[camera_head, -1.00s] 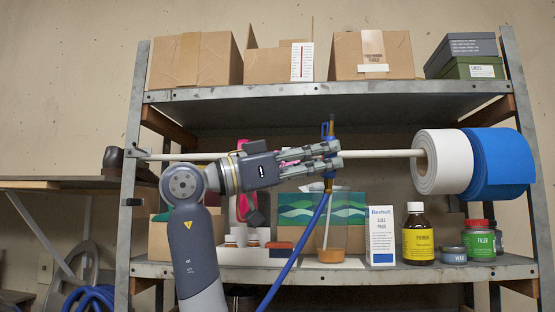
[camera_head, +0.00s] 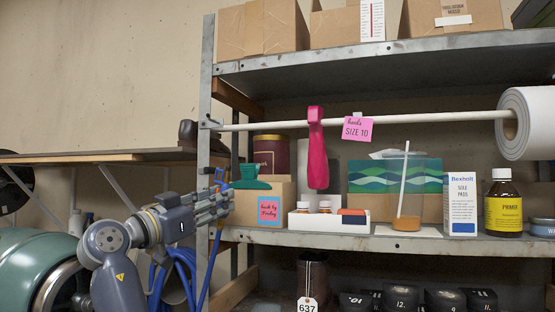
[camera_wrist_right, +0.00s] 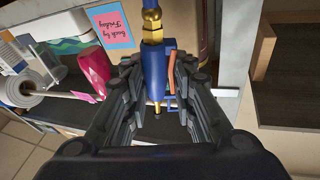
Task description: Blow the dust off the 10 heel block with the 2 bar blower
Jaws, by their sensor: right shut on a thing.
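My right gripper (camera_head: 226,198) is at the left end of the shelf, shut on a blue blower (camera_head: 219,176) with brass fittings. The right wrist view shows the blower (camera_wrist_right: 155,72) between the fingers. A blue hose (camera_head: 209,270) hangs below the gripper. No bar marking on the blower is readable. Black heel blocks stand low on the bottom shelf, cut by the picture's lower edge. The one at the left seems marked 10 (camera_head: 354,302); beside it is a block marked 12 (camera_head: 400,300). Dust cannot be made out. My left gripper is not in view.
A cardboard box with a "back by Friday" note (camera_head: 269,209) stands close to my right gripper. A rod (camera_head: 430,122) carries a pink tool (camera_head: 316,150), a "SIZE 10" tag (camera_head: 357,129) and a white roll (camera_head: 528,120).

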